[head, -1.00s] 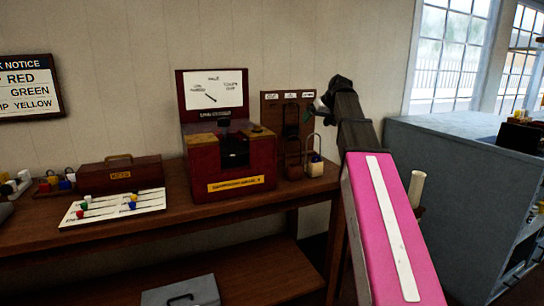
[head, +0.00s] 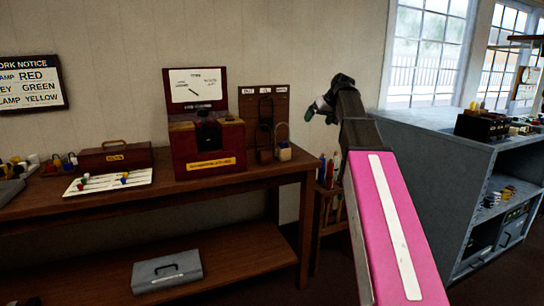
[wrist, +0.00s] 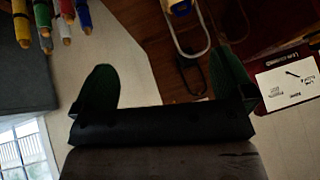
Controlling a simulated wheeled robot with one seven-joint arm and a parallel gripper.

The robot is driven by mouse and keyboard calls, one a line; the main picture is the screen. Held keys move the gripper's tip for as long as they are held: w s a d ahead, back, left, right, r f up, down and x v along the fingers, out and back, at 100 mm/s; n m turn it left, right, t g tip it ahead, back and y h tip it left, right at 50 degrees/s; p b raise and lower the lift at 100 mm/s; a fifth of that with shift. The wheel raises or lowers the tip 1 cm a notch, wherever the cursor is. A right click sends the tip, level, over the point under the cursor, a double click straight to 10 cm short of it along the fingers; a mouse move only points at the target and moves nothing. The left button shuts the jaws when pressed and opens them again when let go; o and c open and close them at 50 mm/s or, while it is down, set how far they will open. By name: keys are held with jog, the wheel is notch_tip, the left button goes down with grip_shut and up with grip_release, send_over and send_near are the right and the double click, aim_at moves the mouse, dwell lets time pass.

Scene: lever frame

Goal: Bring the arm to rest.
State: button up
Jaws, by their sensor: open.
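My gripper (wrist: 163,90) is open in the wrist view, its two dark green finger pads wide apart with nothing between them. In the head view my gripper (head: 318,110) is small and dark at the end of my raised pink and black arm, in front of the wall and to the right of the bench. The red instrument box (head: 207,145) with its raised lid stands on the wooden bench (head: 110,210), left of the gripper and apart from it. A key rack board (head: 265,100) and a padlock (head: 285,151) are beside the box.
A grey cabinet (head: 425,150) stands at the right. Between bench and cabinet is a stand of coloured rods (head: 330,170). A white tray with coloured knobs (head: 108,181) and a wooden case (head: 115,157) are on the bench. A grey case (head: 167,270) lies on the lower shelf.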

jog(key=s+f+m+g+h, duration=0.1)
jog(key=s+f, duration=0.4)
jog(key=f, duration=0.8)
jog(key=s+f+m+g+h, duration=0.15)
jog(key=s+f, duration=0.45)
jog(key=f, duration=0.7)
jog(key=s+f+m+g+h, duration=0.1)
jog(key=s+f, duration=0.4)
jog(key=f, duration=0.8)
jog(key=s+f+g+h, duration=0.1)
jog(key=s+f+g, duration=0.1)
jog(key=s+f, duration=0.9)
jog(key=shift+s+a+f, duration=0.2)
jog(key=shift+s+f, duration=0.15)
jog(key=shift+s, duration=0.25)
